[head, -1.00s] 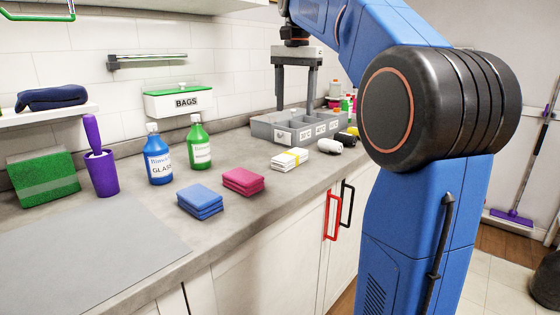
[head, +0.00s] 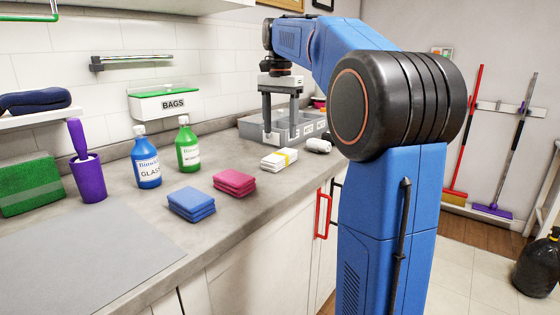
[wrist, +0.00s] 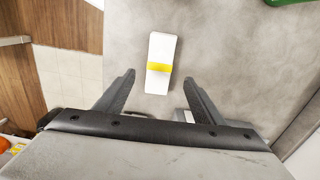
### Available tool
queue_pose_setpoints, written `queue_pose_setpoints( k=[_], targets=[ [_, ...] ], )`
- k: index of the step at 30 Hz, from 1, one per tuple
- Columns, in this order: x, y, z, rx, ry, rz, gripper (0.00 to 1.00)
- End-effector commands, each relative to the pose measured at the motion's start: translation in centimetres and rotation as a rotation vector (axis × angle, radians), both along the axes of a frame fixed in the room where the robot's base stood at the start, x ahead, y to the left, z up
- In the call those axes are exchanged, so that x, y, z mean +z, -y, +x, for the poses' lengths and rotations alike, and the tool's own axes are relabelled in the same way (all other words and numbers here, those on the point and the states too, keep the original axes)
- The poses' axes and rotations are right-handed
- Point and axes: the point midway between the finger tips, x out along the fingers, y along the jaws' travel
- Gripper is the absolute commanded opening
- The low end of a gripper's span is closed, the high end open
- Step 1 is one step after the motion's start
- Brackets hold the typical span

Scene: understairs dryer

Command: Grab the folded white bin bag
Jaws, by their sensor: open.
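The folded white bin bag (head: 279,159) lies on the grey countertop, with a yellow band around its middle. In the wrist view the white bin bag (wrist: 160,62) lies beyond the fingertips, roughly centred between them and lengthwise to the fingers. My gripper (head: 281,132) points down over the counter, near the grey divided tray and behind the bag in the head view. Its two fingers are apart and empty, as the wrist view (wrist: 160,80) also shows. Nothing hides the bag.
A grey divided tray (head: 250,131) stands behind the bag, and a white roll (head: 318,146) lies to its right. Pink cloths (head: 234,183), blue cloths (head: 191,204), a green bottle (head: 188,147) and a blue bottle (head: 146,162) stand left. Bare counter surrounds the bag.

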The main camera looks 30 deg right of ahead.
Motion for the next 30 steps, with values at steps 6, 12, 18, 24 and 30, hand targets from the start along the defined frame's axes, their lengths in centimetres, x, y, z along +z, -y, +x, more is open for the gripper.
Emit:
queue_pose_setpoints(
  k=[6,12,18,24,30],
  targets=[
    [-2.1,0.0,0.0,0.0,0.0,0.0,0.62],
    [-3.5,0.0,-0.1,0.0,-0.001,0.001,0.62],
    [-6.2,0.0,-0.2,0.0,-0.001,0.001,0.62],
    [-7.4,0.0,-0.1,0.0,0.0,0.0,0.62],
    [-7.4,0.0,-0.1,0.0,0.001,-0.001,0.62]
  ],
)
